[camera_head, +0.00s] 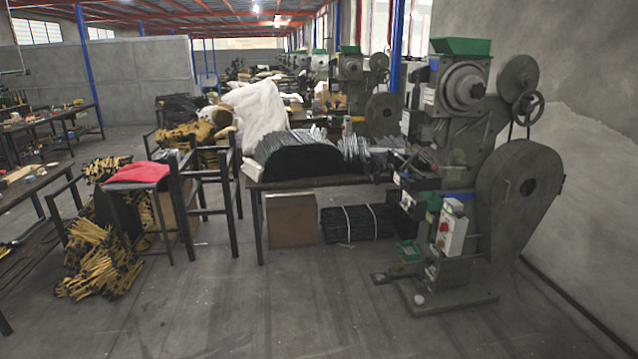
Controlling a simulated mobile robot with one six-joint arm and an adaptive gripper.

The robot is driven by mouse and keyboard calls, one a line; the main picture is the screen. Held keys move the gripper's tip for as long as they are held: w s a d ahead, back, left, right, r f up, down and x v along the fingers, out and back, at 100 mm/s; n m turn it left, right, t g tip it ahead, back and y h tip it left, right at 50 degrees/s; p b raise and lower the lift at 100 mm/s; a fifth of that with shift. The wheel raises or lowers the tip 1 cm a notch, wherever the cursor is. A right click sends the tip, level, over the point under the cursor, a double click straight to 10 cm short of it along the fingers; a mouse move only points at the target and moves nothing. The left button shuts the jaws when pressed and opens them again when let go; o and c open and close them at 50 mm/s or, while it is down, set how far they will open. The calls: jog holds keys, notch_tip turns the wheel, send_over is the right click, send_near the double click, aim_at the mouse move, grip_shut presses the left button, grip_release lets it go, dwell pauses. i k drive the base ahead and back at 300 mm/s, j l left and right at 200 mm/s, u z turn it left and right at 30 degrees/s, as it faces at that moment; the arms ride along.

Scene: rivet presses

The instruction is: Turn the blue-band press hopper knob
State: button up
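The nearest rivet press (470,150) stands at the right, grey-green and upright on a floor base. A green tray (461,46) sits on its top. Below the tray is a round grey hopper drum (462,88) with stepped rings and a small hub at its centre. A bluish patch shows at the drum's left edge, but I cannot tell whether it is a band. A second press (350,68) with a green tray stands behind it, partly hidden; its hopper knob is too small to make out. My gripper is not in view.
A large flywheel (520,187) and a handwheel (528,107) stick out on the near press's right. A work table (258,183) with metal strips adjoins its left. A stool with a red cushion (137,172) stands further left. The front floor (250,310) is clear.

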aim_at(477, 90)
jog(key=i+z, duration=0.2)
jog(key=i, duration=0.3)
jog(key=i+j+z, duration=0.15)
jog(key=i, duration=0.35)
jog(key=i+j+z, duration=0.2)
jog(key=i, duration=0.3)
jog(key=i+j+z, duration=0.2)
jog(key=i, duration=0.3)
